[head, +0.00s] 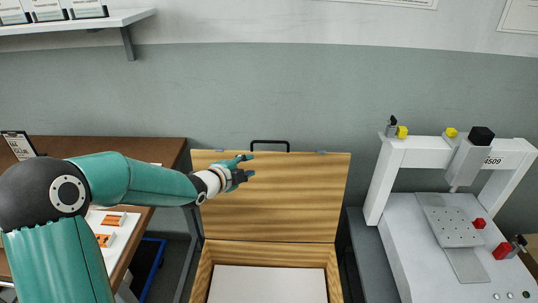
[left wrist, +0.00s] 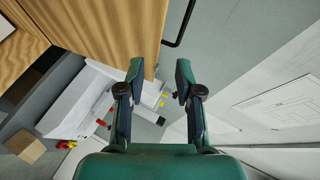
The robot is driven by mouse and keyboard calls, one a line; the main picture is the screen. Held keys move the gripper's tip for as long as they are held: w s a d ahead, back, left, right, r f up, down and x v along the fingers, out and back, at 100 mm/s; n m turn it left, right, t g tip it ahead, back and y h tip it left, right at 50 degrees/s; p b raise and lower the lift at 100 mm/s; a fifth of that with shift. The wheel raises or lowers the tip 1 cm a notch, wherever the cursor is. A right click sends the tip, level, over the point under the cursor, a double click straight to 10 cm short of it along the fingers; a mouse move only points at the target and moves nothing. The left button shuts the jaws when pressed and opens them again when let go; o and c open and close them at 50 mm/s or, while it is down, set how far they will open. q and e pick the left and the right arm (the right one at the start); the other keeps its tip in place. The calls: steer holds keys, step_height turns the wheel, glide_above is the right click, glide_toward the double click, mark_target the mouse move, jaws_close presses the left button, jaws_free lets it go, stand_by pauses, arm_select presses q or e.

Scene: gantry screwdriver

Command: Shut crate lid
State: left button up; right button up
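A wooden crate (head: 198,285) stands at the bottom centre of the head view. Its lid (head: 290,195) is open and upright, with a black handle (head: 270,142) on its top edge. Inside the crate is a flat white surface. My left gripper (head: 250,168) is in front of the lid's upper left part, and its fingers point right. In the left wrist view my left gripper (left wrist: 155,75) is open with nothing between its fingers. The wooden lid (left wrist: 110,25) and the black handle (left wrist: 183,22) lie beyond the fingertips there. My right gripper is not in view.
A white gantry machine (head: 455,150) with red and yellow parts stands on the right. A brown table (head: 150,148) with a white tray is on the left, with a blue bin (head: 152,255) below it. A wall shelf (head: 75,22) hangs at upper left.

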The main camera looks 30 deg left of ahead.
mark_target(268, 142)
arm_select(q)
steer(key=shift+m+t, duration=0.4)
steer(key=shift+m, duration=0.3)
steer(key=p+x, duration=0.1)
steer(key=x, duration=0.4)
steer(key=a+r+p+x, duration=0.1)
steer(key=x, duration=0.4)
steer(key=a+r+p+x, duration=0.1)
steer(key=x, duration=0.5)
steer(key=shift+w+r, duration=0.2)
steer(key=shift+w, duration=0.3)
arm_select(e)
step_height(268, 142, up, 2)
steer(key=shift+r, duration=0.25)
arm_select(q)
jaws_close()
